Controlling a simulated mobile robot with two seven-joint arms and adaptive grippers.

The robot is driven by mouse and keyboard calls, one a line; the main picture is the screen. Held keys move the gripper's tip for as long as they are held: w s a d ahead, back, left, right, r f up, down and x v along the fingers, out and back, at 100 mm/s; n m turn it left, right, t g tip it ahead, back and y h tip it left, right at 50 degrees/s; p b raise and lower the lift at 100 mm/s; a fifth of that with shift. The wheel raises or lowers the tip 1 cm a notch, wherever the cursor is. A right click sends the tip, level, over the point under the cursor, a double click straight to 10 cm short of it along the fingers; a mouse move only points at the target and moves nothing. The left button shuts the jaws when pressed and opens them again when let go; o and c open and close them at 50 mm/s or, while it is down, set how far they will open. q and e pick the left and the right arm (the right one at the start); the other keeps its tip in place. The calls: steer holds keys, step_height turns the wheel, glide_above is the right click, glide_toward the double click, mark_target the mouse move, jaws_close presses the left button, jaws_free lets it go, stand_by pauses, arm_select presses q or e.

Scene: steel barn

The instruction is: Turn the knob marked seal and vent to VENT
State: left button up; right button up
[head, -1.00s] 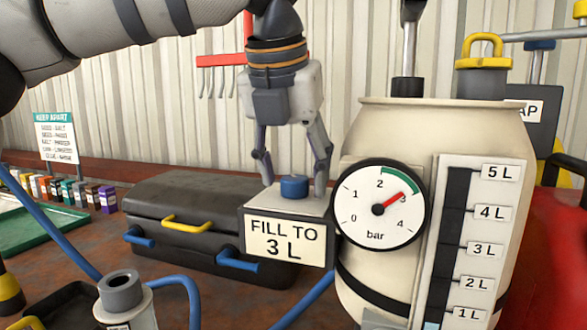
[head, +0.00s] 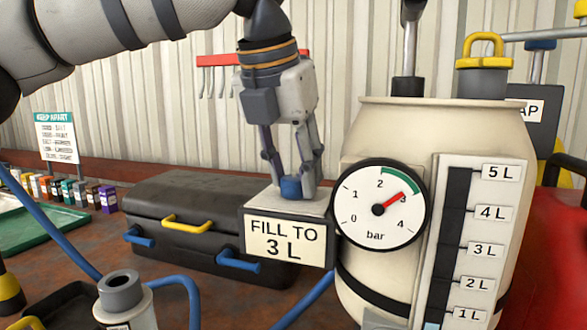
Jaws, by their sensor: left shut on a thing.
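A small blue knob (head: 291,188) stands on top of a grey box (head: 325,220) with a "FILL TO 3 L" label. No seal or vent marking can be read on it from here. My left gripper (head: 291,183) points down from above, with its fingers shut on the blue knob from both sides. The fingers hide part of the knob. My right gripper is not in view.
A cream tank (head: 450,125) with a pressure gauge (head: 379,205) and a level scale stands close on the right. A black case (head: 190,215) lies behind left of the box. A blue hose (head: 180,282) runs in front.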

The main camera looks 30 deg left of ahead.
arm_select(q)
steer(key=m+h, duration=0.1)
steer(key=m, duration=0.2)
steer(key=m+h, duration=0.1)
steer(key=m, duration=0.2)
steer(key=shift+a+g+h, duration=0.15)
steer(key=shift+g+h, duration=0.15)
steer(key=m, duration=0.3)
steer(key=m+g+h, duration=0.1)
steer(key=m, duration=0.1)
steer(key=shift+w+a+m+h, duration=0.1)
steer(key=shift+m+h, duration=0.2)
steer(key=shift+m, duration=0.1)
steer(key=shift+g, duration=0.3)
steer(key=o, duration=1.2)
steer(key=shift+c, duration=0.2)
steer(key=shift+r, duration=0.1)
steer(key=v, duration=1.2)
